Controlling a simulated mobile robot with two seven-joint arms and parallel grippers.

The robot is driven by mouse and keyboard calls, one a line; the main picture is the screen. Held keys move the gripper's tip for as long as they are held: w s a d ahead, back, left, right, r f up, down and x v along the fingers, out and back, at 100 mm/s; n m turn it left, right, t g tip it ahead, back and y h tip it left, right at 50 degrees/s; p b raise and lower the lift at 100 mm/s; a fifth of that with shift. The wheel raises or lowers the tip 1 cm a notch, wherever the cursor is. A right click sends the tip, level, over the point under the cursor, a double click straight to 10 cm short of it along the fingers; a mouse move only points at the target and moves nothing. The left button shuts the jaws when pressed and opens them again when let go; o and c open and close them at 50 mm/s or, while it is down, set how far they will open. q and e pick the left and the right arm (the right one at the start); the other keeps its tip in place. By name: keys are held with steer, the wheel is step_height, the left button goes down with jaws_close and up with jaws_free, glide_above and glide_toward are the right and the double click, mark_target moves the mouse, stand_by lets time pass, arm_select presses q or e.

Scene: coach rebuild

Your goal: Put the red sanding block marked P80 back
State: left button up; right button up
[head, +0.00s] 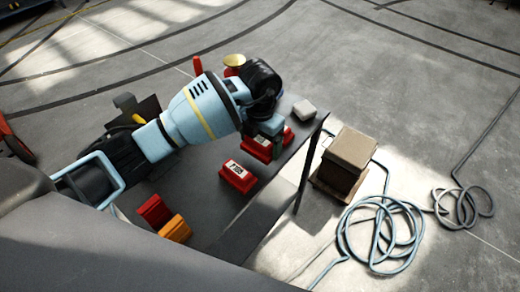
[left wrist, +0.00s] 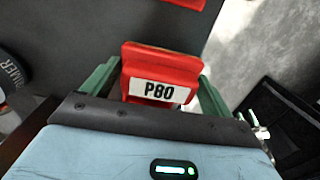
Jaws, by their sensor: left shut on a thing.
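The red sanding block marked P80 (left wrist: 160,72) sits between the two green fingers of my left gripper (left wrist: 158,85) in the left wrist view, its label facing the camera. In the head view my left gripper (head: 264,138) reaches down at the right end of the dark table (head: 225,216). A red block with a white label (head: 257,149) shows at its fingers, partly hidden by them; it appears to be the held one. Another red labelled block (head: 238,176) stands on the table closer to the camera; its label is too small to read. My right gripper is not in view.
A red block (head: 154,210) and an orange block (head: 175,228) stand near the table's front. A brown box (head: 349,156) and a coiled blue hose (head: 350,232) lie on the floor to the right.

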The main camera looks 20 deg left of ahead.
mark_target(260, 149)
arm_select(q)
steer(key=shift+f, duration=1.8)
steer(key=o, duration=0.7)
steer(key=shift+o, duration=0.3)
steer(key=shift+r, duration=0.3)
step_height(260, 149, up, 12)
steer(key=shift+f, duration=0.25)
